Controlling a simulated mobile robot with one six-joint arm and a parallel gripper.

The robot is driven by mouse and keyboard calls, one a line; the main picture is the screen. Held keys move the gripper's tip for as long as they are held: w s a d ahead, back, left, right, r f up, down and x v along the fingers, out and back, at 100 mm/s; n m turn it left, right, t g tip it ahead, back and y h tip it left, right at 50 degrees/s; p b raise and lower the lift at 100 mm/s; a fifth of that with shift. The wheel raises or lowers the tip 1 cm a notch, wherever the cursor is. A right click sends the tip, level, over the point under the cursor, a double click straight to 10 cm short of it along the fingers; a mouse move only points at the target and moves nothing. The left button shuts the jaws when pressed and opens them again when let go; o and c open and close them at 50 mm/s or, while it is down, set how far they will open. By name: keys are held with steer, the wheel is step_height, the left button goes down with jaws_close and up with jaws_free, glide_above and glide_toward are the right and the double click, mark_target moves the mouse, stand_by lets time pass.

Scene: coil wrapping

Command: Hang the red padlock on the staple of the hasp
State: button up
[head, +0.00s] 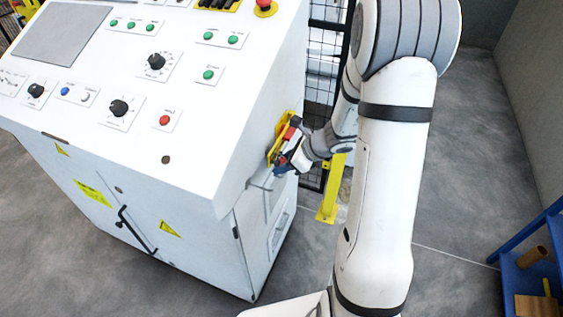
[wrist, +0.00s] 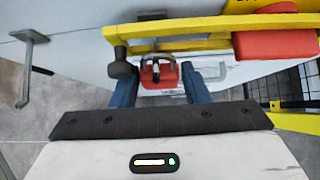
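The red padlock (wrist: 158,74) shows in the wrist view between the blue fingertips of my gripper (wrist: 160,80), its grey shackle facing the yellow hasp. The yellow hasp (wrist: 205,44) runs across just beyond the padlock on the cabinet's side. The shackle overlaps the hasp area; I cannot tell whether it is around the staple. In the head view my gripper (head: 290,155) is close against the yellow hasp fitting (head: 275,145), and the padlock cannot be made out clearly there.
A red block (wrist: 275,45) sits on the yellow fitting, right of the padlock. A dark knob (wrist: 120,65) is close to the left finger. The white control cabinet (head: 215,150) fills the left. A yellow post (head: 330,195) and mesh fence stand behind. A blue shelf (head: 535,270) is far right.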

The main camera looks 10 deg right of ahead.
steer(key=o, duration=0.4)
steer(key=v, duration=0.8)
steer(key=s+a+r+n+h, duration=0.1)
steer(key=s+r+n+h, duration=0.1)
steer(key=s+r+n, duration=0.2)
steer(key=s+a+r+n+g+h, duration=0.1)
steer(key=s+a+r+n+h, duration=0.1)
steer(key=s+n, duration=0.6)
steer(key=s+a+r+n+g+h, duration=0.1)
steer(key=s+r+n+h, duration=0.2)
steer(key=n, duration=1)
steer(key=shift+s+a+r+p, duration=0.45)
steer(key=shift+s+r, duration=0.85)
steer(key=shift+s, duration=0.45)
